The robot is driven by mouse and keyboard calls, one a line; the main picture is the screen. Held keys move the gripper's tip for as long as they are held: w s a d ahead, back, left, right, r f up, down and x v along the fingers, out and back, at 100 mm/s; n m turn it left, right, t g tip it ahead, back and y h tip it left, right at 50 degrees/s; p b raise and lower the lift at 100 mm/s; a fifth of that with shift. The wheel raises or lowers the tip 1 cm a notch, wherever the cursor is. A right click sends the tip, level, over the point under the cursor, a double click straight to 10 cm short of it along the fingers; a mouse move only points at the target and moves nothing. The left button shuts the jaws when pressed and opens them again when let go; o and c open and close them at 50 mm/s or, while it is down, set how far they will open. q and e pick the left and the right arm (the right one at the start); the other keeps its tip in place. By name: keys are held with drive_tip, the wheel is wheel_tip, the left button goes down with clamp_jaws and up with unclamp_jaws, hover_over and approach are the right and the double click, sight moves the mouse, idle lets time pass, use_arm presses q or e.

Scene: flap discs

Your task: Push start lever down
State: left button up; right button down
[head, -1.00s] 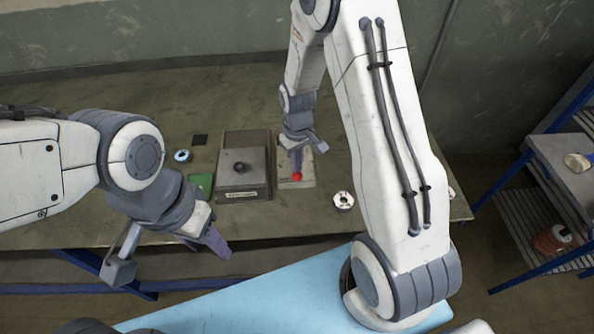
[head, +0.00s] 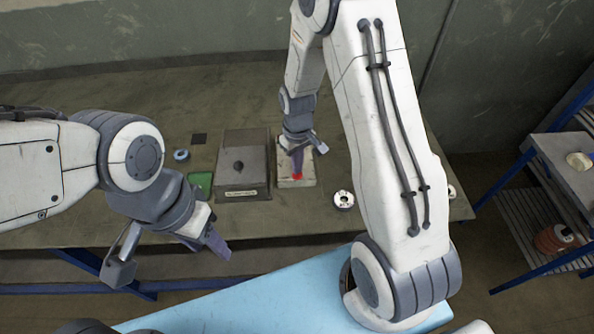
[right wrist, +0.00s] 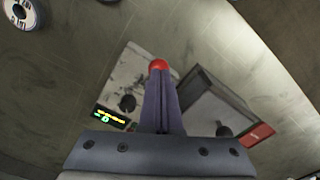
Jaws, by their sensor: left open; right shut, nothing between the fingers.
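The start lever shows its red knob (head: 297,176) above a pale, worn panel (head: 307,181) on the bench. In the right wrist view, the red knob (right wrist: 159,64) shows just beyond my fingertips, partly covered by them. My right gripper (head: 298,169) is shut and empty, with its purple fingers at the knob. Whether they touch it I cannot tell. The lever's shaft is hidden. My left gripper (head: 217,243) is open and empty, off the front edge of the bench, away from the lever.
A grey metal box (head: 230,181) with a dark knob stands left of the panel. A green pad (head: 201,182) and a blue-rimmed disc (head: 181,155) lie further left. A white disc (head: 343,199) lies right of the panel. A small lit display (right wrist: 112,116) shows on the panel.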

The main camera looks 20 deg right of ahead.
drive_tip(key=shift+f+b, duration=0.75)
drive_tip(key=shift+f, duration=0.4)
drive_tip(key=shift+r, duration=0.15)
wheel_tip(320, 180, up, 9)
drive_tip(key=p, duration=0.7)
